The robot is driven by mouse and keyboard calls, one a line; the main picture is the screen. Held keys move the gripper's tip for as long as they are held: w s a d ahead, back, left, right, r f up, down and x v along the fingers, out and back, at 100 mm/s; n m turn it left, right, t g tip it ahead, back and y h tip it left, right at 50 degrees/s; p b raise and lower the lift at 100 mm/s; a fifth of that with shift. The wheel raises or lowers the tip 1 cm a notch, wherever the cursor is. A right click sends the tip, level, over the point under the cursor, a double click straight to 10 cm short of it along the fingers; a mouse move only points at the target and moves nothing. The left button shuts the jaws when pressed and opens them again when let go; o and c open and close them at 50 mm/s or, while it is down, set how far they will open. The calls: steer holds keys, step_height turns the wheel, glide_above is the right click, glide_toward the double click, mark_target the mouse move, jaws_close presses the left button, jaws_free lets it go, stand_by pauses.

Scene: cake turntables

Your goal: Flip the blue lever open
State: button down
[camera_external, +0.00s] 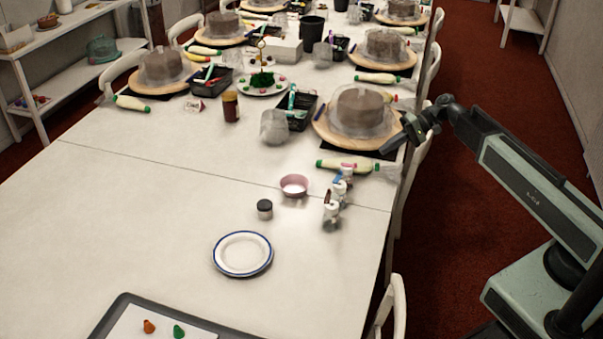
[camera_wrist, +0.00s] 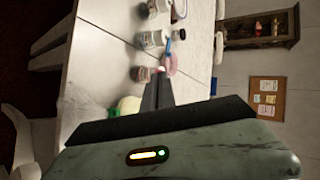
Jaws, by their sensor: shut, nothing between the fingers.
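A small blue lever (camera_external: 337,174) shows on one of the small white fittings (camera_external: 340,190) near the table's right edge, beside a pink bowl. In the wrist view a blue part (camera_wrist: 169,46) shows beside a white fitting (camera_wrist: 152,40), beyond my fingertips. I cannot tell the lever's exact angle. My gripper (camera_external: 386,150) is shut and empty, over the table's right edge, behind and to the right of the lever, apart from it. In the wrist view its dark fingers (camera_wrist: 158,88) point towards the fittings.
A nearer white fitting (camera_external: 332,211) has a reddish-brown lever. The pink bowl (camera_external: 294,187), a dark-lidded jar (camera_external: 265,210) and a blue-rimmed plate (camera_external: 242,272) stand to the left. A covered cake (camera_external: 360,112) stands farther back.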

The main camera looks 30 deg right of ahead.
mark_target(346, 164)
steer(key=a+r+b+x, duration=0.1)
steer(key=b+x, duration=0.3)
steer(key=x, duration=0.9)
steer(key=shift+w+r+b, duration=0.15)
steer(key=shift+r+b, duration=0.1)
steer(key=shift+b, duration=0.1)
steer(key=shift+w+a, duration=0.1)
steer(key=shift+w, duration=0.05)
steer(key=shift+w+a, duration=0.15)
steer(key=shift+w, duration=0.2)
steer(key=shift+w+a+n+g, duration=0.3)
steer(key=shift+w+n+g, duration=0.2)
steer(key=shift+w, duration=0.1)
steer(key=shift+s, duration=0.1)
